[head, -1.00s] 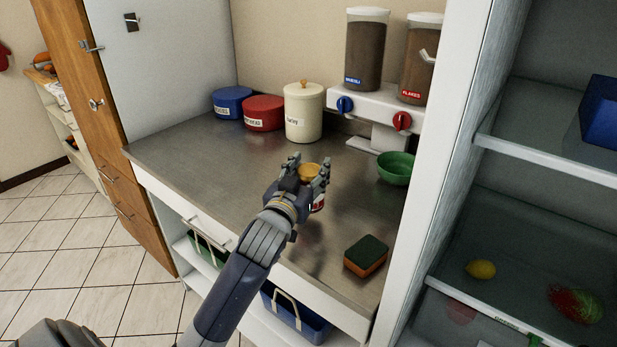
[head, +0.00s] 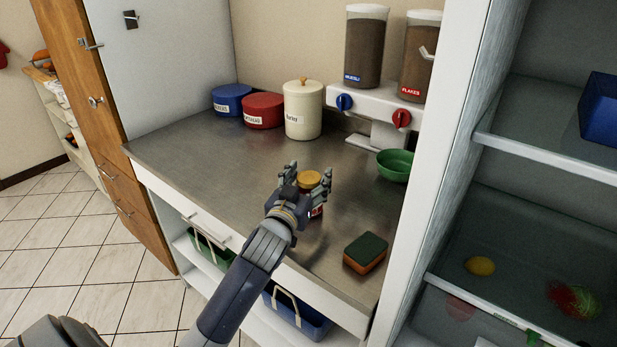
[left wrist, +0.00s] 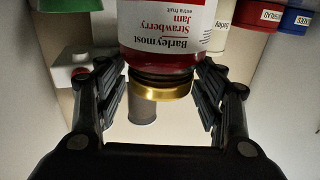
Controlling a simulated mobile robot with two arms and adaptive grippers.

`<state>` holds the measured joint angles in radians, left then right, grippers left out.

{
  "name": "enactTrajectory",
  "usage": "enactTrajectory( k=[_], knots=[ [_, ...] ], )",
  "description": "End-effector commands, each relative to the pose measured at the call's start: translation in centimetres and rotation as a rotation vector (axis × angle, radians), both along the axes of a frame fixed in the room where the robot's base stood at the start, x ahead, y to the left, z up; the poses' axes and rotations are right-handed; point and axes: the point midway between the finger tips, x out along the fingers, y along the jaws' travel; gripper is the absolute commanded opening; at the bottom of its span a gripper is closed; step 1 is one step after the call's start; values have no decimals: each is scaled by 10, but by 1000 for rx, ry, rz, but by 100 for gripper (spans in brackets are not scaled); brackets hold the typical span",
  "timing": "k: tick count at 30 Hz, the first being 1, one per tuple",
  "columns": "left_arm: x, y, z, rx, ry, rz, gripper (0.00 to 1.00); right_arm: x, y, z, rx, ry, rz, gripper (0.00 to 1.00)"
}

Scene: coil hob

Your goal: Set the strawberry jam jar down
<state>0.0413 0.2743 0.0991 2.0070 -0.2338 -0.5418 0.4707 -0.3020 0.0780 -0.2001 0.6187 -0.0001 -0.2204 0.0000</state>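The strawberry jam jar (left wrist: 163,30) has a gold lid, dark red contents and a white label. In the head view its yellow lid (head: 309,180) shows between the fingers of my left gripper (head: 308,178). The left wrist view shows the fingers (left wrist: 162,85) on both sides of the jar, their tips against its sides near the shoulder. The jar is over the front part of the metal counter (head: 210,165), roughly upright. Its base is mostly hidden by my gripper, so I cannot tell whether it touches the counter. My right gripper is not in view.
A sponge (head: 365,253) lies to the right and a green bowl (head: 395,165) stands behind it. Blue (head: 232,99), red (head: 263,110) and cream (head: 303,112) canisters stand at the back beside the cereal dispenser (head: 375,105). The counter's left part is clear.

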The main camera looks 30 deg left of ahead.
Motion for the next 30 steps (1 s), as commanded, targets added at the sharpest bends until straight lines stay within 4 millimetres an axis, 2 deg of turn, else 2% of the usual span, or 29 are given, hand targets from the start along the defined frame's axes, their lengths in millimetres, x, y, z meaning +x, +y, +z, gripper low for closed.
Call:
enactTrajectory(
  k=[11,14,17,24,30],
  knots=[
    [0,0,4,1,-1,-1,69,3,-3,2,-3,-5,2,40],
    [-8,-2,1,0,1,-1,69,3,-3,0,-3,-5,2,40],
    [-24,-6,0,0,2,-1,69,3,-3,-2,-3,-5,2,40],
    [-72,-18,-1,-1,2,-1,69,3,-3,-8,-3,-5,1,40],
    [-103,-25,0,-1,1,0,69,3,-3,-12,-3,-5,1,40]
  ],
)
